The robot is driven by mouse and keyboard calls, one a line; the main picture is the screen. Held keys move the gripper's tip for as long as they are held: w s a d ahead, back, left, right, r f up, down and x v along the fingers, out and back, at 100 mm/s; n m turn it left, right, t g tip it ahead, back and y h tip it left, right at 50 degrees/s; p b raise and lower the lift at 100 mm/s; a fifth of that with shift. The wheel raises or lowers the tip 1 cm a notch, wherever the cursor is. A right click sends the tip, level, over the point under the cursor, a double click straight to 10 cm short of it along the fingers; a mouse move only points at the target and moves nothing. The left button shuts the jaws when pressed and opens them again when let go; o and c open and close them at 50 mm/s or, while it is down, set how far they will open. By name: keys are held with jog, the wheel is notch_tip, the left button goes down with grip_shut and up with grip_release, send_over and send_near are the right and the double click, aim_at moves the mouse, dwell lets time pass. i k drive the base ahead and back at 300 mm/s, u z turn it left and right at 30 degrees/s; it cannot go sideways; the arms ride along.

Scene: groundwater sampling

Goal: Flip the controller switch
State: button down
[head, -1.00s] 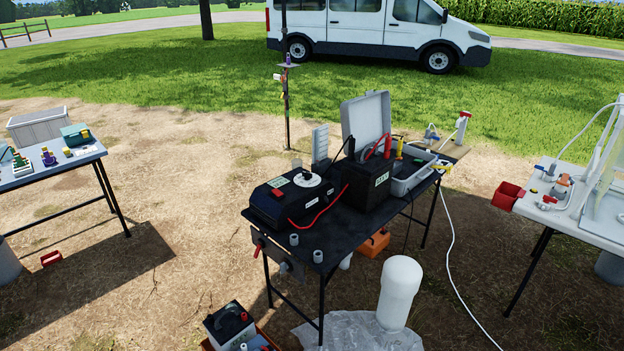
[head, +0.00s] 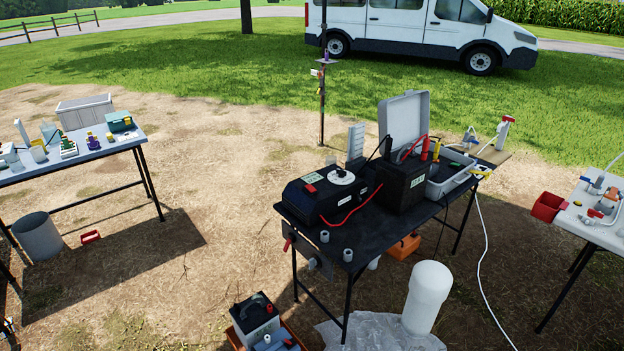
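The black controller box (head: 312,201) sits on the dark table (head: 372,236) in the middle of the head view. Its top carries a white round dial (head: 342,176) with a dark knob and a small red part (head: 310,188), which may be the switch. I cannot tell the switch position at this size. A red cable (head: 352,212) runs from the box toward a black battery (head: 402,184) beside it. My gripper is not in view.
A white cylinder (head: 428,295) on plastic sheeting and a crated battery (head: 258,315) stand in front of the table. Side tables are at left (head: 95,155) and right (head: 595,232). Bare ground lies left of the middle table.

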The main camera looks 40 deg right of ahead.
aim_at(309, 187)
jog(key=u, duration=0.3)
jog(key=i, duration=1)
jog(key=z, duration=0.35)
